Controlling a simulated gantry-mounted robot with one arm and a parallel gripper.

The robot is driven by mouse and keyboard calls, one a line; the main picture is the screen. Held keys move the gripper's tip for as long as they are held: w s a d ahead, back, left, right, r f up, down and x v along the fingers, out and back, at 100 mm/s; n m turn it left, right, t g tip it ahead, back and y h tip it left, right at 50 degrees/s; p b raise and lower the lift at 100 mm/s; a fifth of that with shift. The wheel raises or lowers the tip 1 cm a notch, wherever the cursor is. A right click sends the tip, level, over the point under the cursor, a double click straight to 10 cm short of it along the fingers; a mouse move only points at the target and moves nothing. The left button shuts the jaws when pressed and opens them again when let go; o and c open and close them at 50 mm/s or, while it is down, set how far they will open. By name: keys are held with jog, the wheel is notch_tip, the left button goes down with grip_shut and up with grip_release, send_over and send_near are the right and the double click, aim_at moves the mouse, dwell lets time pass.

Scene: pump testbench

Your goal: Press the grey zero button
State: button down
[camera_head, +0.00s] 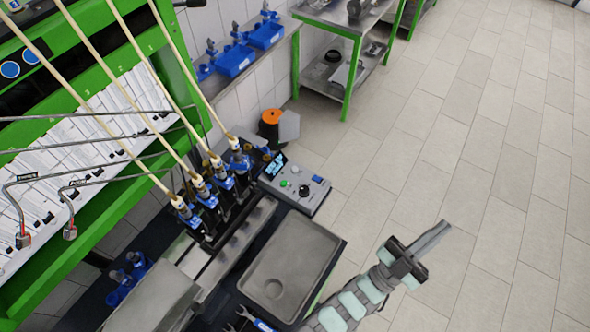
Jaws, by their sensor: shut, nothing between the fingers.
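A grey control box (313,201) with a small lit display (275,165), a green button (284,184) and a dark round knob (304,190) sits at the bench's far right corner. The grey zero button is too small to tell apart from the other controls on its panel. My gripper (438,232) is over the open floor to the right of the bench, well apart from the box. Its fingers are together, with nothing seen between them, and point to the upper right.
Several blue-and-black valves (200,188) with cream hoses stand left of the box. A grey tray (288,265) lies in front of it. A green rack (190,95) rises at left, and a green-framed table (350,35) stands behind. The floor at right is clear.

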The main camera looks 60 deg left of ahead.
jog(key=w+a+f+g+y+b, duration=0.1)
jog(key=w+a+f+g+y, duration=0.15)
jog(key=w+a+f, duration=0.4)
jog(key=w+a+f+n+g+y+b, duration=0.1)
jog(key=w+a+f+g+y, duration=0.2)
jog(key=a, duration=0.7)
jog(key=w+a+f+g+y, duration=0.1)
jog(key=w+a+f+g, duration=0.35)
jog(key=a+f, duration=0.35)
jog(key=n+g+y+b, duration=0.1)
jog(key=n+g+b, duration=0.25)
jog(key=g, duration=0.85)
send_over(295, 171)
notch_tip(295, 171, down, 9)
jog(key=shift+r+n+p, duration=0.15)
jog(key=shift+n+p, duration=0.2)
jog(key=shift+p, duration=0.05)
jog(key=shift+f+b, duration=2.3)
jog(key=shift+f, duration=2.1)
